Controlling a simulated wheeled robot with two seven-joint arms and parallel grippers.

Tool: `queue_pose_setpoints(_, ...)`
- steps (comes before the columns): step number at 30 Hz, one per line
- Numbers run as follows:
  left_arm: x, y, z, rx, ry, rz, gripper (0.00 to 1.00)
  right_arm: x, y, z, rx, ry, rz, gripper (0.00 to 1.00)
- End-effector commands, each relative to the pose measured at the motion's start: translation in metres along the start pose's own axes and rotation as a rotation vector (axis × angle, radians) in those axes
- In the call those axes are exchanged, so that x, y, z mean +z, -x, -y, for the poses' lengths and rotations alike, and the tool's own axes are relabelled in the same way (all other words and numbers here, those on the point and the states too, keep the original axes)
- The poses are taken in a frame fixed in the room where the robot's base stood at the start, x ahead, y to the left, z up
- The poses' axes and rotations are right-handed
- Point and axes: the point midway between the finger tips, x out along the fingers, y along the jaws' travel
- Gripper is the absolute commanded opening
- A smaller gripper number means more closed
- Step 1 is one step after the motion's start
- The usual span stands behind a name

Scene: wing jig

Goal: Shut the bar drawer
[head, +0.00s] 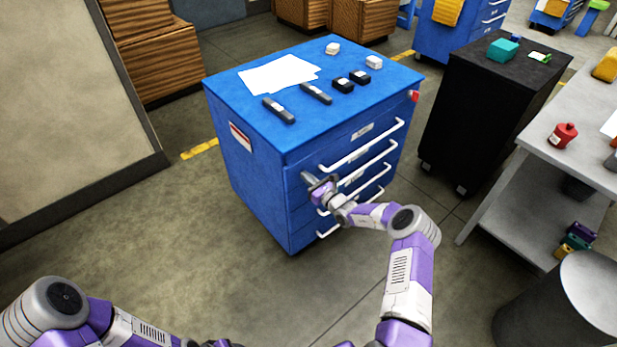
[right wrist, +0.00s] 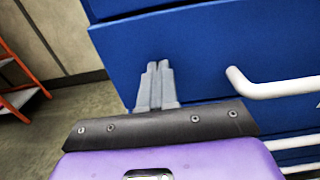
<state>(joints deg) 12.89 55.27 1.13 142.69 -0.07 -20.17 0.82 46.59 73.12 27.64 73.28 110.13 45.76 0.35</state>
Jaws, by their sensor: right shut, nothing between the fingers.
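The blue drawer cabinet (head: 240,170) stands in the middle of the head view, with several drawers and long white bar handles, the top handle (head: 365,146) among them. Which one is the bar drawer I cannot tell. My right gripper (head: 308,178) is shut and empty at the left part of the drawer fronts. In the right wrist view its fingertips (right wrist: 158,66) lie over a blue drawer front (right wrist: 210,50), left of a white handle (right wrist: 275,89). Whether they touch it is unclear. No drawer stands clearly far out. My left gripper is out of view; only my left arm shows.
Papers (head: 280,75), dark tools (head: 279,110) and small blocks lie on the cabinet top. A black cabinet (head: 470,120) and a grey workbench (head: 560,165) stand to the right. A grey bin (head: 540,310) is at the lower right. Floor left of the blue cabinet is clear.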

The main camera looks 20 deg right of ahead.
Motion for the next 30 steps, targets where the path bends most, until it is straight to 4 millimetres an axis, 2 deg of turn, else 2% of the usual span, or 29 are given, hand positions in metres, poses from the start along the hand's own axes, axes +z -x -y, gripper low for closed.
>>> queue_pose_setpoints(1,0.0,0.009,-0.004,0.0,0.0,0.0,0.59,0.002,0.007,0.0,0.0,-0.002,-0.007,0.0)
queue_pose_setpoints(4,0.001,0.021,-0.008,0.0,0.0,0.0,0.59,0.002,0.021,-0.002,0.006,-0.003,-0.009,0.0)
queue_pose_setpoints(9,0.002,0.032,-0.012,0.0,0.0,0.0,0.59,0.0,0.064,-0.001,0.008,-0.002,-0.012,0.0)
queue_pose_setpoints(15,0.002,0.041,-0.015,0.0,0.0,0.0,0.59,-0.002,0.101,-0.001,0.008,0.0,-0.012,0.0)
queue_pose_setpoints(21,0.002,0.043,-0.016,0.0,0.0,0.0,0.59,-0.003,0.117,-0.001,0.008,-0.001,-0.011,0.0)
queue_pose_setpoints(28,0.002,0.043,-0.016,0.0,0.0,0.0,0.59,-0.004,0.119,-0.003,0.013,0.0,-0.013,0.0)
queue_pose_setpoints(30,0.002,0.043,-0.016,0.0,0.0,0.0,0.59,-0.006,0.117,-0.011,0.04,0.005,-0.024,0.0)
